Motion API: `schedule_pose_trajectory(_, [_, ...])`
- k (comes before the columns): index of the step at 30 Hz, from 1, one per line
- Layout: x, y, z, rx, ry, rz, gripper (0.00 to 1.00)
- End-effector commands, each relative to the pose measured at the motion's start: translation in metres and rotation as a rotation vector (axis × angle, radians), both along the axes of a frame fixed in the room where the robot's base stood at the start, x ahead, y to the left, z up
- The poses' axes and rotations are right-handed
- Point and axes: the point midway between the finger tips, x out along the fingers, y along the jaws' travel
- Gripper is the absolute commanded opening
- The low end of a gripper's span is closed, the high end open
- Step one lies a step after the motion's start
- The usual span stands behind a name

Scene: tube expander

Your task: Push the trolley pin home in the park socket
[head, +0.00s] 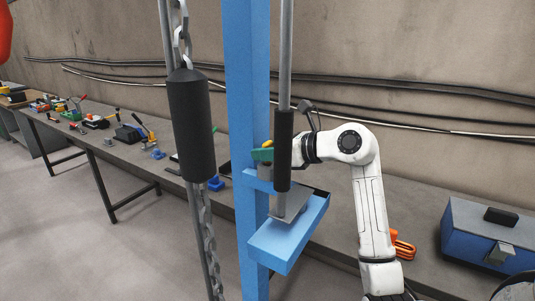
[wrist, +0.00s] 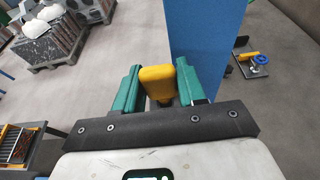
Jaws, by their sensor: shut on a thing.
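The trolley pin shows as a yellow knob (wrist: 157,80) between the green fingers of my gripper (wrist: 157,88) in the wrist view. A dark shank shows just below the knob. In the head view my gripper (head: 263,154) is beside the blue post, with a bit of the yellow knob (head: 267,143) above the green fingers. My gripper is shut on this knob. A short grey cylinder (head: 265,171) stands under the fingers on a small blue bracket (head: 258,180); it may be the park socket. The pin's lower end is hidden, so I cannot tell how deep it sits.
The blue post (head: 246,110) rises close beside my gripper. A grey rod with a black sleeve (head: 284,150) hangs in front, above a blue tray (head: 290,238). A black cylinder on a chain (head: 190,120) hangs left. A workbench (head: 130,150) with tools runs behind.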

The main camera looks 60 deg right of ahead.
Motion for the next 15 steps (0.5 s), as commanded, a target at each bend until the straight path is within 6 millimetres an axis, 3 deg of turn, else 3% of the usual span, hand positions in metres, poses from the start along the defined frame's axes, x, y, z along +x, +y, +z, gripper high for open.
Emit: schedule_pose_trajectory(15, [-0.0001,0.0,0.0056,0.0,0.0,0.0,0.0])
